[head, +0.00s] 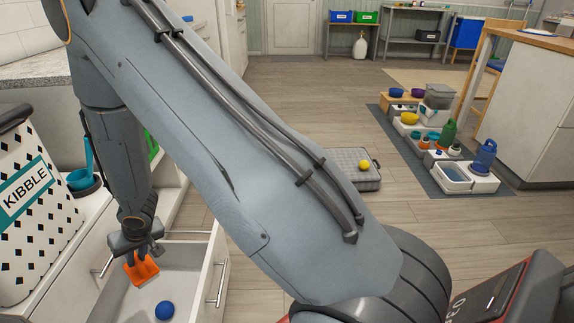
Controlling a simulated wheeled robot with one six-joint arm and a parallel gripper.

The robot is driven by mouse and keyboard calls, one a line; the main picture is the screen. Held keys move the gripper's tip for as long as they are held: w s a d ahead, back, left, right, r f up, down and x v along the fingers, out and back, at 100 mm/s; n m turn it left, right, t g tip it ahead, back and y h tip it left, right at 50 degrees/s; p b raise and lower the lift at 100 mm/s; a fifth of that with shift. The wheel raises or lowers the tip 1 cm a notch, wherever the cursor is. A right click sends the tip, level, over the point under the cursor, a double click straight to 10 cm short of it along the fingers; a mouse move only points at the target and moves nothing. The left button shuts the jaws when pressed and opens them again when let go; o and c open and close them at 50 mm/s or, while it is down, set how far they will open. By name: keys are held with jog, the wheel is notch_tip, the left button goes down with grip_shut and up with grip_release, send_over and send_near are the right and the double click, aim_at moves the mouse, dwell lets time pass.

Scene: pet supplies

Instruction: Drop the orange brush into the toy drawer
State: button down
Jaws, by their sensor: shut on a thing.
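An orange brush (143,269) hangs beneath my gripper (136,250), which is shut on it. The gripper points down over an open white drawer (217,262) at the lower left. The brush is above or just inside the drawer; its exact height over the drawer floor is hard to tell. A blue ball (165,310) lies in the drawer, toward the front and apart from the brush. My arm hides part of the drawer's back and the cabinet behind it.
A grey cushion (350,165) with a yellow ball (364,164) lies on the floor. Bowls and bottles stand on a mat (425,175) at right.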

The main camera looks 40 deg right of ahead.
jog(key=c, duration=1.6)
grip_release()
jog(key=p+v, duration=0.3)
jog(key=v, duration=0.4)
jog(key=shift+s+r, duration=0.15)
jog(key=shift+r, duration=0.25)
